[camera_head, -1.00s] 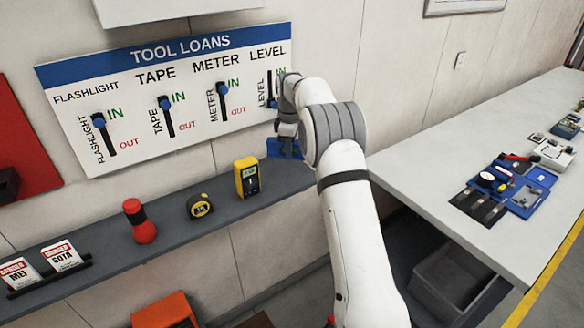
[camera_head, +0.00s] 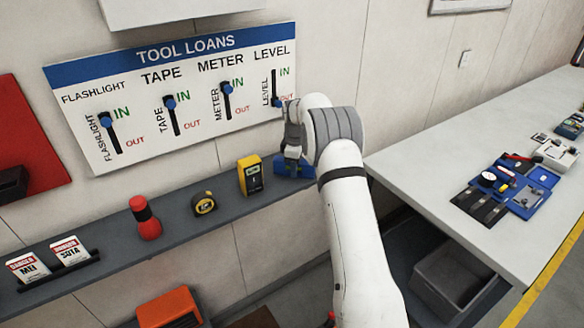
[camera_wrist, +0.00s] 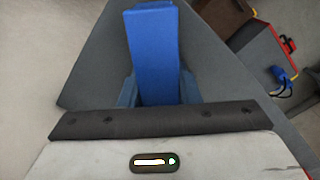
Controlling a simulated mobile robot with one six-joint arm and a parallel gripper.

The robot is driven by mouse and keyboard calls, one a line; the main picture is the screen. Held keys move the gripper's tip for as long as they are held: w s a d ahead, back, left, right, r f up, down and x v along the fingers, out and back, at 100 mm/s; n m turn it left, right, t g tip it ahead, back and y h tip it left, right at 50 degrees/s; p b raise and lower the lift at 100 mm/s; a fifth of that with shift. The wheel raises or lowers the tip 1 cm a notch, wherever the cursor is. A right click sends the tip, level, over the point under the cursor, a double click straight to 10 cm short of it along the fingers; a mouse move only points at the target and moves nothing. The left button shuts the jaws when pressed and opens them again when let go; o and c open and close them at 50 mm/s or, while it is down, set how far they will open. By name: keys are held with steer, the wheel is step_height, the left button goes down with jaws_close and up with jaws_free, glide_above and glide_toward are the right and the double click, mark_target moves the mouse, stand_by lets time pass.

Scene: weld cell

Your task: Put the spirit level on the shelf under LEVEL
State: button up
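The blue spirit level (camera_head: 295,170) is at the right end of the dark grey shelf (camera_head: 95,245), below the LEVEL column of the tool board (camera_head: 190,120). In the wrist view the level (camera_wrist: 153,45) runs up from between the fingers, over the shelf end. My gripper (camera_head: 292,154) points down, with a finger against each side of the level; in the wrist view the fingers (camera_wrist: 157,92) hug it. I cannot tell whether its underside touches the shelf. The LEVEL slider (camera_head: 277,102) is down at OUT.
On the shelf stand a yellow meter (camera_head: 250,175), a tape measure (camera_head: 203,203), a red flashlight (camera_head: 145,218) and danger tags (camera_head: 68,250). The other sliders are up at IN. A white workbench (camera_head: 440,180) with tools is to the right.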

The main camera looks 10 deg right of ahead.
steer(key=o, duration=0.4)
steer(key=shift+o, duration=0.2)
steer(key=shift+r, duration=0.1)
step_height(320, 180, up, 12)
steer(key=shift+f+b, duration=0.1)
steer(key=shift+b, duration=0.85)
steer(key=s+r+m+t, duration=0.1)
steer(key=s+r+m, duration=0.1)
steer(key=s+r, duration=0.35)
steer(key=s+r+m, duration=0.3)
steer(key=s, duration=0.6)
steer(key=s+r+m+t, duration=0.15)
steer(key=s+r, duration=0.25)
steer(key=s, duration=0.4)
steer(key=s+f+m, duration=0.3)
steer(key=s, duration=0.8)
steer(key=s+a+f+m+t, duration=0.1)
steer(key=s+f+m, duration=0.2)
steer(key=s, duration=0.9)
steer(key=shift+a+f+m, duration=0.2)
steer(key=shift+f+m, duration=0.1)
steer(key=shift+m, duration=0.15)
